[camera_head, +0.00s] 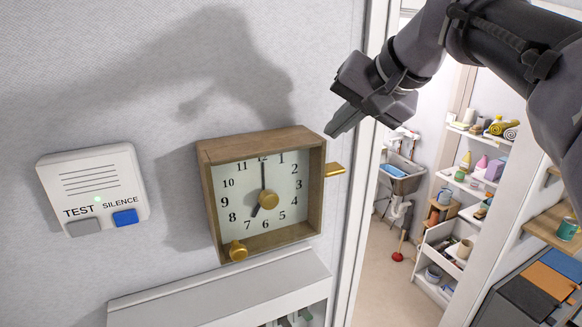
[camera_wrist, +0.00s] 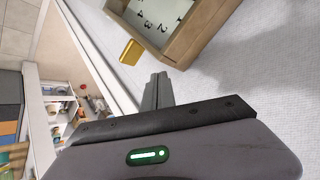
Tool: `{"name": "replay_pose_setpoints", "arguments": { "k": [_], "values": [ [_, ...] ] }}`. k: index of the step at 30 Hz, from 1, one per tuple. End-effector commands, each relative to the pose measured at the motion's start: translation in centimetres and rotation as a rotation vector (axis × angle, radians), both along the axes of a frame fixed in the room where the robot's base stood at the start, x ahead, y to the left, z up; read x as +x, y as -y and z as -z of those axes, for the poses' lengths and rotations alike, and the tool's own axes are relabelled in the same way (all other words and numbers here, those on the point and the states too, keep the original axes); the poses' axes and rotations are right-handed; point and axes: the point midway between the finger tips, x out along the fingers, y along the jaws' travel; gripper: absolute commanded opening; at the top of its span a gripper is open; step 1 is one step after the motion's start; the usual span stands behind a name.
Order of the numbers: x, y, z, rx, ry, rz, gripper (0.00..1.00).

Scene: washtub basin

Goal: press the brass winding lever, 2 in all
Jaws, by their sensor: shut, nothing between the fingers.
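A wooden clock (camera_head: 208,200) with a pale dial hangs on the wall. Its hands read about seven o'clock. A brass lever (camera_head: 335,169) sticks out of the clock's right side; it also shows in the wrist view (camera_wrist: 131,52). A round brass knob (camera_head: 238,251) sits at the clock's lower left, and a brass hub is at the dial's middle. My gripper (camera_head: 336,130) is shut and empty. Its fingertips are above the lever and close to the clock's upper right corner, apart from the lever. In the wrist view the fingers (camera_wrist: 159,80) point toward the clock's side.
A white alarm box (camera_head: 95,180) with a green light, a grey TEST button (camera_head: 83,227) and a blue SILENCE button (camera_head: 126,217) is on the wall at left. A white ledge (camera_head: 220,287) runs below the clock. A door frame stands close right; shelves (camera_head: 450,235) lie beyond.

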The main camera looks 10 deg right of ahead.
Motion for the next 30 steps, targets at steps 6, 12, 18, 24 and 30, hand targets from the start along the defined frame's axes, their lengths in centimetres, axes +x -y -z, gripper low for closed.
{"name": "replay_pose_setpoints", "arguments": {
  "k": [6,12,18,24,30],
  "values": [
    [0.0,0.0,3.3,0.001,-0.002,0.000,0.00],
    [0.0,0.0,4.0,0.001,-0.002,0.000,0.00],
    [0.0,0.0,3.9,0.001,-0.001,0.000,0.00],
    [0.0,0.0,3.9,0.001,-0.001,0.000,0.00],
    [0.0,0.0,3.9,0.001,-0.001,0.000,0.00]
  ]
}}
